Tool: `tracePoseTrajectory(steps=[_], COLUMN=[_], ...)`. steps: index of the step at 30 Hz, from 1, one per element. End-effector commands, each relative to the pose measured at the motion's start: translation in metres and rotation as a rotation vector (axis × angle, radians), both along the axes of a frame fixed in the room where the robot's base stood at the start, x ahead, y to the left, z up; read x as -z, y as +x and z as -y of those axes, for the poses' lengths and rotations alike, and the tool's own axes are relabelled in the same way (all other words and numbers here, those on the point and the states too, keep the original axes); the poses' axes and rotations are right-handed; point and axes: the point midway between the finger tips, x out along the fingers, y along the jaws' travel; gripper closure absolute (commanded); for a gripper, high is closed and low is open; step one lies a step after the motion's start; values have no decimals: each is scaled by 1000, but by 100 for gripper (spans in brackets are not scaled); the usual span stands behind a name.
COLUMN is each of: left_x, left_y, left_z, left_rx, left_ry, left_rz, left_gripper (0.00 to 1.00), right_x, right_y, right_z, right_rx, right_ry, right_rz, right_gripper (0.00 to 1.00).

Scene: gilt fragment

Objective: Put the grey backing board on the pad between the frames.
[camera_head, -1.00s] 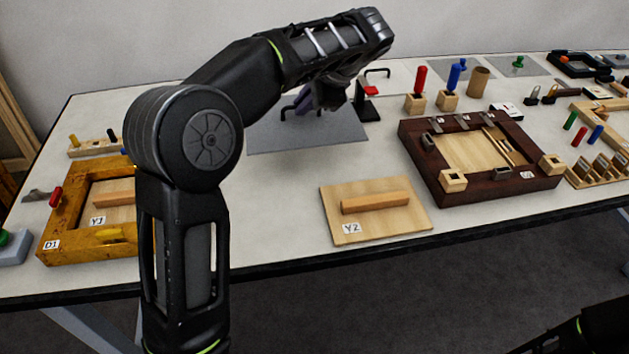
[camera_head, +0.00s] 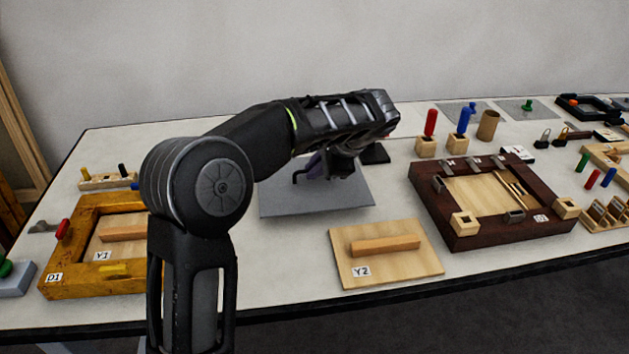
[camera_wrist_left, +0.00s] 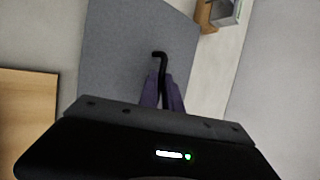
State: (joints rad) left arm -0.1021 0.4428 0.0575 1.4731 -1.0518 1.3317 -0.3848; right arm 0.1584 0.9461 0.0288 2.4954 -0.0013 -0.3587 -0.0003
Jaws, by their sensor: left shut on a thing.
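My left gripper (camera_head: 316,166), with purple fingers, is shut on the bent black handle (camera_head: 299,176) of the grey backing board (camera_head: 335,198). The board lies roughly level, between the ochre frame (camera_head: 62,283) at left and the dark brown frame (camera_head: 480,241) at right. I cannot tell whether it hangs just above the table or touches something. No pad shows under it; the board and my arm cover that place. In the left wrist view the fingers (camera_wrist_left: 163,95) close around the handle (camera_wrist_left: 160,57) above the board (camera_wrist_left: 115,45). My right gripper is out of view.
A tan board marked Y2 (camera_head: 350,281) with a wooden bar lies in front of the grey board. A dark base (camera_head: 375,154) stands behind it. Red (camera_head: 430,122) and blue (camera_head: 465,118) handles stand in blocks at the back. Bare table shows left of the grey board.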

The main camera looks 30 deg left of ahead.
Motion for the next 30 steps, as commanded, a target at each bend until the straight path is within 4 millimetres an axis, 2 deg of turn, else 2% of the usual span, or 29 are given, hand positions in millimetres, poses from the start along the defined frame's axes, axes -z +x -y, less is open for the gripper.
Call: tracePoseTrajectory(steps=[7, 18, 19, 24, 27, 30], left_x=[32, 37, 38, 37, 37, 37], left_y=[0, 0, 0, 0, 0, 0], left_z=[0, 0, 0, 0, 0, 0], left_rx=[0, 0, 0, 0, 0, 0], left_ry=[0, 0, -1, -1, -1, -1], left_rz=[-2, 0, -1, -1, -1, -1], left_gripper=[100, 100, 91, 77, 70, 70], right_x=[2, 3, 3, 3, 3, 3], right_y=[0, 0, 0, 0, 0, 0], right_z=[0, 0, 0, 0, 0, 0], right_rx=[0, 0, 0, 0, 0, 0], right_ry=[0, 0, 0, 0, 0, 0], right_rz=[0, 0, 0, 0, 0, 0], right_gripper=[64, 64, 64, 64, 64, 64])
